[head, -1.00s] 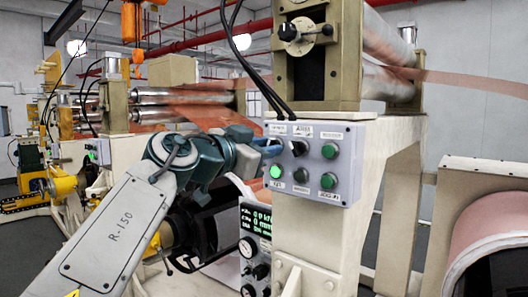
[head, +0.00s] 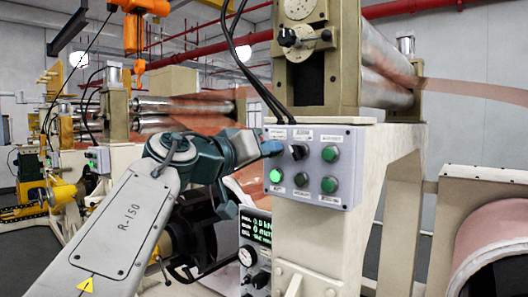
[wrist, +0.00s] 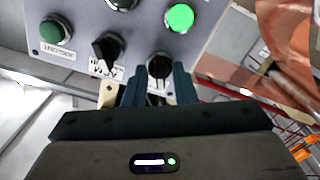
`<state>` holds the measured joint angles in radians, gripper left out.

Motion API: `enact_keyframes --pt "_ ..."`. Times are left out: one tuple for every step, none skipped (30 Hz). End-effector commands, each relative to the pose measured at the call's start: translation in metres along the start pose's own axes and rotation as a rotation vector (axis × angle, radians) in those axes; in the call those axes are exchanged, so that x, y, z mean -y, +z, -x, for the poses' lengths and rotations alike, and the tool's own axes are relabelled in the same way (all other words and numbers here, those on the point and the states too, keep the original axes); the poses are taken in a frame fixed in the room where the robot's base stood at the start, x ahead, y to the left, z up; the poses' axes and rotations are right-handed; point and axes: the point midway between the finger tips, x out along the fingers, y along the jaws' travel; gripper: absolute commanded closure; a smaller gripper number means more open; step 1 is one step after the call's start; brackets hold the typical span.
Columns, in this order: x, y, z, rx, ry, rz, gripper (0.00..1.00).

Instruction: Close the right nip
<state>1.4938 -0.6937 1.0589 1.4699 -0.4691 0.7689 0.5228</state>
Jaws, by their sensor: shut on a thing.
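The grey control box (head: 352,170) stands on the front of the cream right-hand stand, below the right nip's metal rollers (head: 385,85). My gripper (head: 272,148) is at the box's upper left and hides the knob there in the head view. In the wrist view my gripper (wrist: 158,80) is shut on this black selector knob (wrist: 158,66), one finger on each side. A second black selector knob (wrist: 108,50) sits beside it, apart from the fingers. A lit green button (head: 276,175) is below the held knob. The label of the held knob cannot be read.
Other green buttons (head: 330,154) are close by on the box. Black cables (head: 262,85) hang down to its top. A display panel (head: 255,240) stands below left. A copper roll (head: 495,240) is at the right. Copper web (head: 465,88) leaves the rollers.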

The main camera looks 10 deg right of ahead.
Motion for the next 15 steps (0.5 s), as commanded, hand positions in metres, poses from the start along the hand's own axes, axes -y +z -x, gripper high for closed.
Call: enact_keyframes --pt "0.0005 0.0004 0.0000 0.001 -0.002 0.019 0.98" --pt "0.0006 0.0004 0.0000 0.001 -0.002 0.029 0.98" --pt "0.0006 0.0004 0.0000 0.001 -0.002 0.042 0.98" --pt "0.0006 0.0004 0.0000 0.001 -0.002 0.050 0.98" --pt "0.0006 0.0004 0.0000 0.001 -0.002 0.056 0.98" --pt "0.0006 0.0004 0.0000 0.001 -0.001 0.064 0.98" --pt "0.0006 0.0004 0.0000 0.001 -0.001 0.070 0.98" --pt "0.0006 0.0004 0.0000 0.001 -0.001 0.075 0.98" --pt "0.0006 0.0004 0.0001 0.001 -0.001 0.079 0.98" --pt "0.0006 0.0004 0.0001 0.001 -0.001 0.082 0.98" --pt "0.0005 0.0004 0.0001 0.000 -0.001 0.084 0.98" --pt "0.0005 0.0003 0.0001 0.000 -0.001 0.086 0.98" --pt "0.0005 0.0003 0.0001 0.000 0.000 0.086 0.98" --pt "0.0005 0.0003 0.0001 0.000 0.000 0.087 0.98" --pt "0.0005 0.0003 0.0001 0.000 0.000 0.087 0.98"
